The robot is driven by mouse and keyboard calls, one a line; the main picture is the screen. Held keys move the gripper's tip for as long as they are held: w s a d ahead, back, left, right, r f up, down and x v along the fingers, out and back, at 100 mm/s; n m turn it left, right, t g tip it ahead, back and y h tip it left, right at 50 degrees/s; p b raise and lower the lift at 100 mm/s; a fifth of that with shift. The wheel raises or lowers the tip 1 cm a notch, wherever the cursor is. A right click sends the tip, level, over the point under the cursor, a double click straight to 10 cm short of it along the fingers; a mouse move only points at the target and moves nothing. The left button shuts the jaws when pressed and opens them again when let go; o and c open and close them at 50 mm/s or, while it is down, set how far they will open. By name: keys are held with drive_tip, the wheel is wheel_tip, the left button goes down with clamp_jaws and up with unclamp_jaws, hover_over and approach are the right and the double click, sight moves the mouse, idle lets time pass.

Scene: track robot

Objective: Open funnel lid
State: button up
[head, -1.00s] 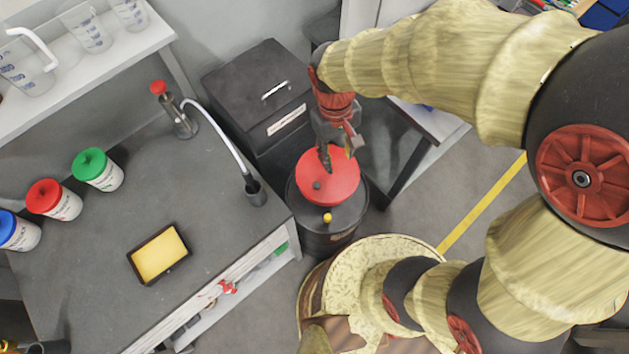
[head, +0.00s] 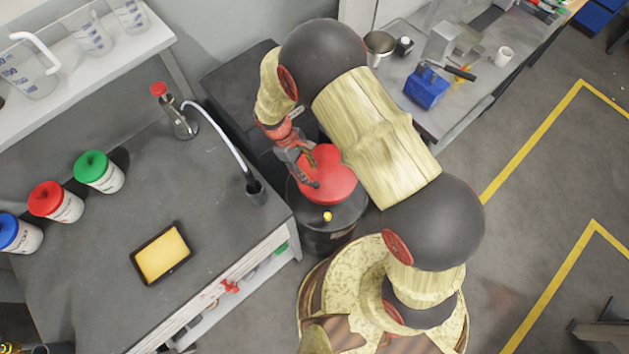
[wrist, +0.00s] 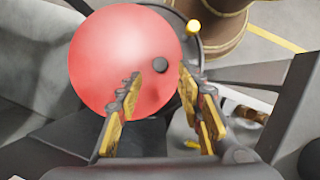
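The red round funnel lid (head: 333,175) lies closed on top of a dark drum (head: 322,240). My gripper (head: 312,182) is over the lid's left part in the head view. I cannot tell whether the fingers touch the knob or lid. In the head view the gripper hides the knob.
A yellow knob (head: 327,216) sits on the drum's front rim. The grey workbench (head: 110,225) on the left holds a yellow-filled tray (head: 161,253), several capped jars and a hose (head: 222,135). A dark bin (head: 225,85) stands behind.

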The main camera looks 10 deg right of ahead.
sight(316, 184)
drive_tip(key=b+x, duration=0.1)
drive_tip(key=x, duration=0.5)
drive_tip(key=shift+d+f, duration=0.1)
drive_tip(key=shift+f, duration=0.25)
drive_tip(key=shift+c, duration=0.8)
drive_tip(key=c, duration=0.7)
clamp_jaws()
